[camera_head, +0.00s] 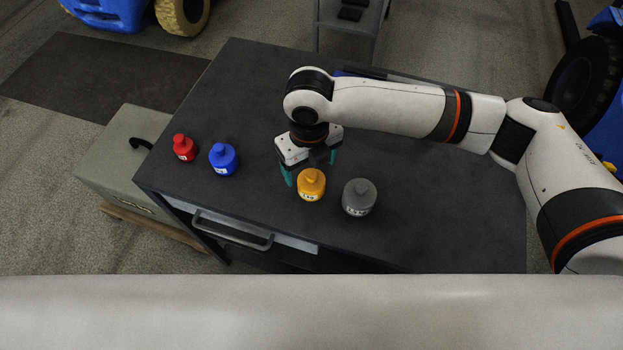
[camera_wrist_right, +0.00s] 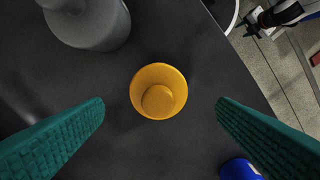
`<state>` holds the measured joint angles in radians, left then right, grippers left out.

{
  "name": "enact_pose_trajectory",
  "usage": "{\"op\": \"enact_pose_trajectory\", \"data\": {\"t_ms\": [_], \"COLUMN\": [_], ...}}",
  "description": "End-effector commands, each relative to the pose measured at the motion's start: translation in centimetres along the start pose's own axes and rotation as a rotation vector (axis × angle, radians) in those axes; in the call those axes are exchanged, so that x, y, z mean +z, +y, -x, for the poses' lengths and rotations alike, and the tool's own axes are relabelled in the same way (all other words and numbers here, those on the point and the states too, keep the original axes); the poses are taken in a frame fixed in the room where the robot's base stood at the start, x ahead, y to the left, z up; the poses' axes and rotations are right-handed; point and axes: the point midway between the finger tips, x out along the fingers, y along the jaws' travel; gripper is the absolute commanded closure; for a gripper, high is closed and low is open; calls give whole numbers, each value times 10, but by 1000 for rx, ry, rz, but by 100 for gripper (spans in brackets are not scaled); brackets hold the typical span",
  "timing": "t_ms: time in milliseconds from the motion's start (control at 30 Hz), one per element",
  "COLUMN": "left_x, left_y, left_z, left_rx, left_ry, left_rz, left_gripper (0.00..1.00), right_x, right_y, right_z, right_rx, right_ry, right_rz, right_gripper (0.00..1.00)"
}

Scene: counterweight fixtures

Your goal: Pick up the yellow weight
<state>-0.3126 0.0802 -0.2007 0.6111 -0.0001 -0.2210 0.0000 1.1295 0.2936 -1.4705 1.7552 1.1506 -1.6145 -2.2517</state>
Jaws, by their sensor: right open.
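The yellow weight (camera_head: 311,185) stands upright on the dark tabletop, between the blue and grey weights. In the right wrist view the yellow weight (camera_wrist_right: 158,91) shows from above, with its round knob in the middle. My right gripper (camera_head: 310,168) is open and points down, just behind the yellow weight in the head view. In the wrist view its two green fingers (camera_wrist_right: 160,110) are wide apart, one on each side of the weight, with clear gaps. The gripper holds nothing. My left gripper is not in the head view; a small white and dark arm part in the wrist view's top right is unclear.
The grey weight (camera_head: 359,197) stands close on the right. The blue weight (camera_head: 223,159) and the red weight (camera_head: 184,148) stand on the left. The table (camera_head: 430,235) has a drawer handle (camera_head: 232,230) at its front. The tabletop behind the weights is largely clear.

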Motion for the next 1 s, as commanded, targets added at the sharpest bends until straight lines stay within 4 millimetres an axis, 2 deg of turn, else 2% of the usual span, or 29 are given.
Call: {"op": "enact_pose_trajectory", "data": {"t_ms": [133, 300, 400, 700, 1000], "left_x": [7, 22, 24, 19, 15], "left_y": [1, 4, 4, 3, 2], "left_z": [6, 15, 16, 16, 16], "left_rx": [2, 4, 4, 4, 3], "left_ry": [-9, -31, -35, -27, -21], "left_rz": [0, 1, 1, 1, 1], "left_gripper": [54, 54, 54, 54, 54], "right_x": [2, 6, 6, 6, 6], "right_y": [0, 1, 1, 1, 1], "right_z": [-11, -38, -49, -54, -54], "right_rx": [-1, 0, 0, 0, 0], "right_ry": [-2, -3, -1, 1, 1], "right_rz": [-1, -1, -1, 1, 1], "right_gripper": [20, 20, 20, 21, 70]}}
